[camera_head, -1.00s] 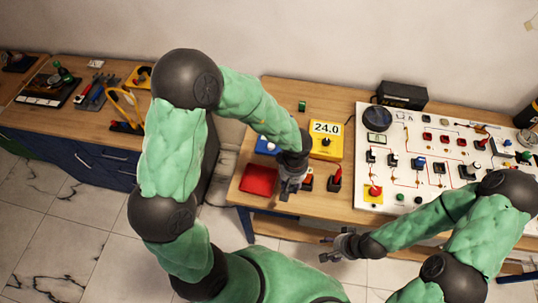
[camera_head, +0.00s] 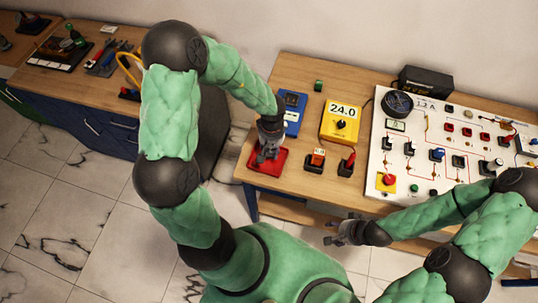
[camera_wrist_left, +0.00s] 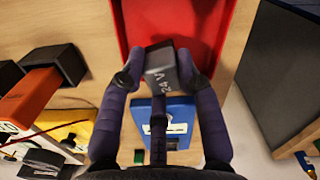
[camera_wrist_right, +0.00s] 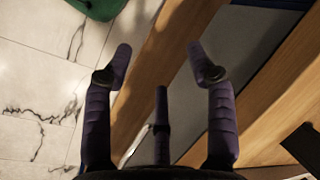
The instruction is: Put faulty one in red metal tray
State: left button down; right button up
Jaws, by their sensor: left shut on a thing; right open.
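The red metal tray (camera_head: 281,162) lies flat at the table's left front corner; it also shows in the left wrist view (camera_wrist_left: 215,15). My left gripper (camera_head: 268,150) is over the tray. In the left wrist view, my left gripper (camera_wrist_left: 163,72) is shut on a small grey block marked "24 V" (camera_wrist_left: 160,70). The block is above or in the tray; I cannot tell whether it touches the bottom. My right gripper (camera_head: 340,236) is open and empty in front of the table edge; its spread fingers show in the right wrist view (camera_wrist_right: 160,70).
A blue meter (camera_head: 292,108) and a yellow meter reading 24.0 (camera_head: 340,122) stand behind the tray. Two dark holders, one with an orange part (camera_head: 316,160) and one with a red part (camera_head: 346,165), sit right of it. A white circuit panel (camera_head: 410,165) fills the right side.

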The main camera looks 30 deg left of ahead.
aim_at(269, 154)
pick_arm(q)
jog(key=shift+a+f, duration=0.3)
jog(key=shift+f, duration=0.05)
jog(key=f+b, duration=0.1)
jog(key=f, duration=0.1)
jog(key=f+b, duration=0.1)
jog(key=shift+a+f+b, duration=0.25)
jog(key=shift+f+b, duration=0.05)
jog(key=shift+f, duration=0.05)
jog(key=shift+r, duration=0.1)
jog(key=c, duration=0.8)
grip_release()
jog(key=shift+c, duration=0.2)
